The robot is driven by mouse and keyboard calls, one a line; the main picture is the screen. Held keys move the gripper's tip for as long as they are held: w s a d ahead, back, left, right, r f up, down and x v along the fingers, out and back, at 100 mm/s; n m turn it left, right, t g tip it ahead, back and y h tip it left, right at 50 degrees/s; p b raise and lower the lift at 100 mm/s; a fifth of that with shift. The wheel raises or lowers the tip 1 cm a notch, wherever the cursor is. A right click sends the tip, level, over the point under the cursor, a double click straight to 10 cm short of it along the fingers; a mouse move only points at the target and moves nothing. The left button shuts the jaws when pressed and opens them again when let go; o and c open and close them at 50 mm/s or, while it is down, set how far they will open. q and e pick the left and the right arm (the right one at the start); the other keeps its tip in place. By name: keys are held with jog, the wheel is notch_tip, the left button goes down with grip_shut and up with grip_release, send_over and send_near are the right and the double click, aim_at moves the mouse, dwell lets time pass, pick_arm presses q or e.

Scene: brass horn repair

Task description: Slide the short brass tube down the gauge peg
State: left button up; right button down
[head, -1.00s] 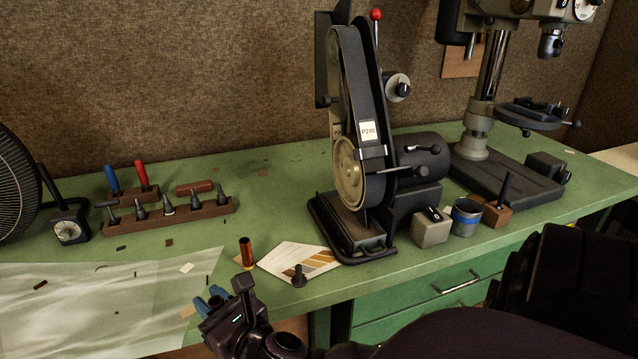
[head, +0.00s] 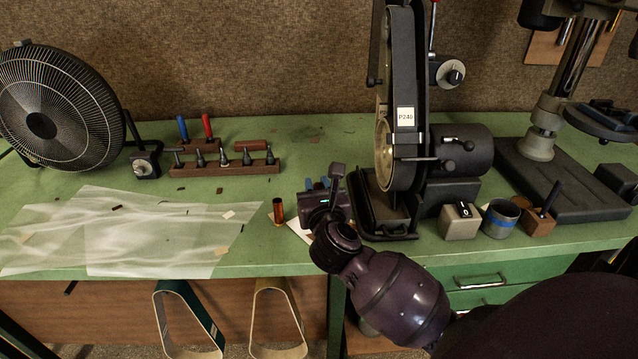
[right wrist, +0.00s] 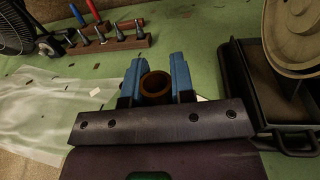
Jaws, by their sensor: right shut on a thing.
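My right gripper (head: 317,184) is over the front of the green bench, left of the belt sander. In the right wrist view its two blue fingers (right wrist: 157,82) are shut on the short brass tube (right wrist: 155,86), a brownish ring with its open end showing. In the head view the gripper hides this tube. A dark upright peg in a small wooden block (head: 541,219), which looks like the gauge peg (head: 552,197), stands at the right front of the bench, well apart from the gripper. My left gripper is not in view.
An amber and dark cylinder (head: 278,211) stands left of the gripper. The belt sander (head: 404,120) stands right of it. A tool rack (head: 210,170) is at left.

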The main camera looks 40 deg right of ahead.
jog(key=shift+p, duration=0.3)
pick_arm(q)
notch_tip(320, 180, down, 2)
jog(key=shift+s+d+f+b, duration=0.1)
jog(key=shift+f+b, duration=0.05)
jog(key=shift+b, duration=1.1)
pick_arm(e)
notch_tip(320, 180, down, 4)
jog(key=shift+f, duration=0.25)
pick_arm(q)
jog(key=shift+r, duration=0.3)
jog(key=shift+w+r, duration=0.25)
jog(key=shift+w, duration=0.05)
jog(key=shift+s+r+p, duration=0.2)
jog(key=shift+p, duration=0.3)
